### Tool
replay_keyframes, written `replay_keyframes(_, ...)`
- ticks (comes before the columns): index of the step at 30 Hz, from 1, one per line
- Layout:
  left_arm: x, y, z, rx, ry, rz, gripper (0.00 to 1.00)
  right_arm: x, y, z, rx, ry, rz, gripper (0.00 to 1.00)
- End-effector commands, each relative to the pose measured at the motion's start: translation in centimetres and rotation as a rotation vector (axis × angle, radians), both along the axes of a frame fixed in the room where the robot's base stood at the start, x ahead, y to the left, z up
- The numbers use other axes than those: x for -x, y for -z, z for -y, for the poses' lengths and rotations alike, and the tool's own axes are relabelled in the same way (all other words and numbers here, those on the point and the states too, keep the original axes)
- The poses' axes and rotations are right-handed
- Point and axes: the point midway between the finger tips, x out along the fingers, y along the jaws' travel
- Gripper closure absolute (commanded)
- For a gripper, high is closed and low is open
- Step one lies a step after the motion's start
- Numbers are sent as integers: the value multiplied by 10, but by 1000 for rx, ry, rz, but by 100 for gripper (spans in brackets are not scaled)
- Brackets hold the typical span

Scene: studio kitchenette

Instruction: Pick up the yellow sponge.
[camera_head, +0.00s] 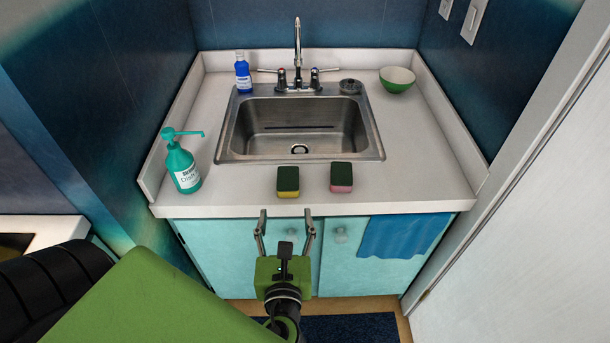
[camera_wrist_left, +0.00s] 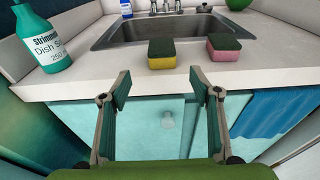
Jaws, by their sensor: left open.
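The yellow sponge (camera_head: 288,193) has a dark green scouring top and lies on the front of the white counter, just before the sink. In the left wrist view the yellow sponge (camera_wrist_left: 162,63) is beyond and between my fingertips. A pink sponge (camera_head: 341,188) with the same green top lies to its right, a short gap apart; it also shows in the left wrist view (camera_wrist_left: 223,55). My left gripper (camera_head: 286,217) is open and empty, in front of the counter's front edge, short of the yellow sponge and not touching it. My right gripper is not in view.
The steel sink (camera_head: 301,158) with its tap lies behind the sponges. A teal dish soap bottle (camera_head: 184,170) stands left, a blue bottle (camera_head: 243,77) and a green bowl (camera_head: 397,84) at the back. A blue towel (camera_head: 404,235) hangs on the cabinet front. The counter around the sponges is clear.

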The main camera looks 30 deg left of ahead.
Motion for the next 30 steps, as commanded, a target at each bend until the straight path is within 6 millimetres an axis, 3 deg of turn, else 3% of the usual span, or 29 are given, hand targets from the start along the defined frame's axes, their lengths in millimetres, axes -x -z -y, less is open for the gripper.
replay_keyframes(10,-55,7,-33,-4,0,3,43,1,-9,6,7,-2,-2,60)
replay_keyframes(30,-115,19,-65,0,1,0,43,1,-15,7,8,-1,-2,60)
